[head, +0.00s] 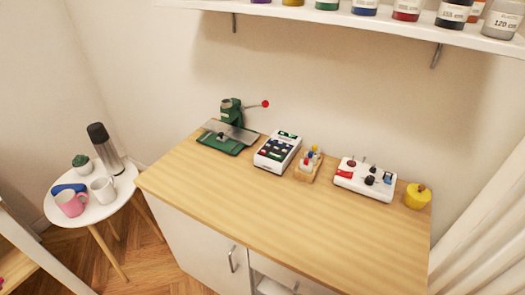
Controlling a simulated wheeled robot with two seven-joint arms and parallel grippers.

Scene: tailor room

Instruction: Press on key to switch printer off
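A white desktop device with a dark key panel and a small green display (278,150) stands on the wooden top of a cabinet (240,200). It looks like the printer, with rows of small keys on its sloped top. Its single keys are too small to tell apart, including the on key. Its green display looks lit. Neither of my grippers is in the head view, and nothing touches the device.
A green press with a red-knobbed lever (228,130) stands left of the device. A wooden holder with coloured items (309,163), a white box with knobs (364,179) and a yellow pot (417,197) stand to its right. The counter's front is clear. A shelf (340,22) hangs above.

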